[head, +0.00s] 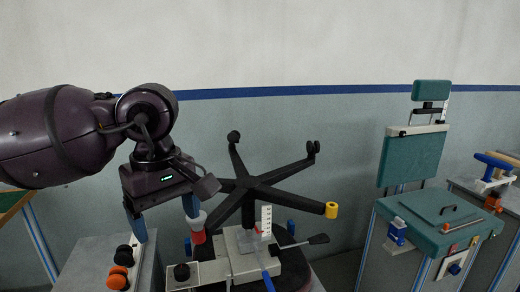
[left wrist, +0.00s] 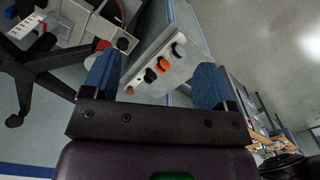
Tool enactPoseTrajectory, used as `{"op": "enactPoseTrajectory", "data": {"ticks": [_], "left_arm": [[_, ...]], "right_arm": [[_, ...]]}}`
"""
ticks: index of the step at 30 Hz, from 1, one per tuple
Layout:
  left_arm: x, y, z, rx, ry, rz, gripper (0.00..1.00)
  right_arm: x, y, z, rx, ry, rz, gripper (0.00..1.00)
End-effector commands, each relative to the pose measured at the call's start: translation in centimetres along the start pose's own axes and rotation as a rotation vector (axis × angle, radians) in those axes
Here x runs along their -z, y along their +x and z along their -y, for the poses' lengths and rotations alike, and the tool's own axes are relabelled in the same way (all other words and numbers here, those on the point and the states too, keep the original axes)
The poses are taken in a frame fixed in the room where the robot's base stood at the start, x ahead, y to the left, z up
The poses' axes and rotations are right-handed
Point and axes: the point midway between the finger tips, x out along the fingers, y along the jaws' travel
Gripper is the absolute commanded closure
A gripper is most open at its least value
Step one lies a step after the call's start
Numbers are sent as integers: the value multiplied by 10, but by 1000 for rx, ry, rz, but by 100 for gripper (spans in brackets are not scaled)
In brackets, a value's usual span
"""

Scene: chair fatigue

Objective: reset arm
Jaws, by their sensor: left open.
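My left gripper (head: 165,217) comes in from the left, pointing down, with its two blue fingers apart. Nothing shows between the fingers. It is above and beside a grey box with black and orange knobs (head: 119,272). In the left wrist view the gripper (left wrist: 155,78) is open, and the knobbed box (left wrist: 178,68) appears beyond the fingertips. The black star-shaped chair base (head: 256,188) stands upside down on a fixture to the right of the gripper. It also shows in the left wrist view (left wrist: 22,68). My right gripper is out of view.
A red and white part (head: 198,228) is close to the right finger. The fixture (head: 245,250) has a black lever (head: 305,242). A yellow piece (head: 331,210) caps one chair leg. A green-padded test stand (head: 430,225) is at the right. The space above the chair base is clear.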

Motion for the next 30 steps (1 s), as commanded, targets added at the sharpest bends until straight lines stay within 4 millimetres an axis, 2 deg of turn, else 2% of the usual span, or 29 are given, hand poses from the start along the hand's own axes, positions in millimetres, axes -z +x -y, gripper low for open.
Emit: {"op": "enactPoseTrajectory", "data": {"ticks": [1, 11, 16, 21, 26, 30], "left_arm": [[-8, 11, -2, 0, -6, 60, 21], [-66, 55, -12, -19, -100, 459, 21], [-105, 72, -18, -10, -220, 780, 21], [-137, 77, -24, 21, -403, 1143, 21], [-148, 75, -32, 72, -611, 1480, 21], [-142, 75, -38, 136, -821, 1766, 21]], "right_arm": [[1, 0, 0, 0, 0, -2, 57], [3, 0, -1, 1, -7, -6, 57], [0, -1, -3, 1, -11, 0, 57], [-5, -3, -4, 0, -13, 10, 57], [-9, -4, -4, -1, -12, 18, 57], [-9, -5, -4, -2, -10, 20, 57]]}}
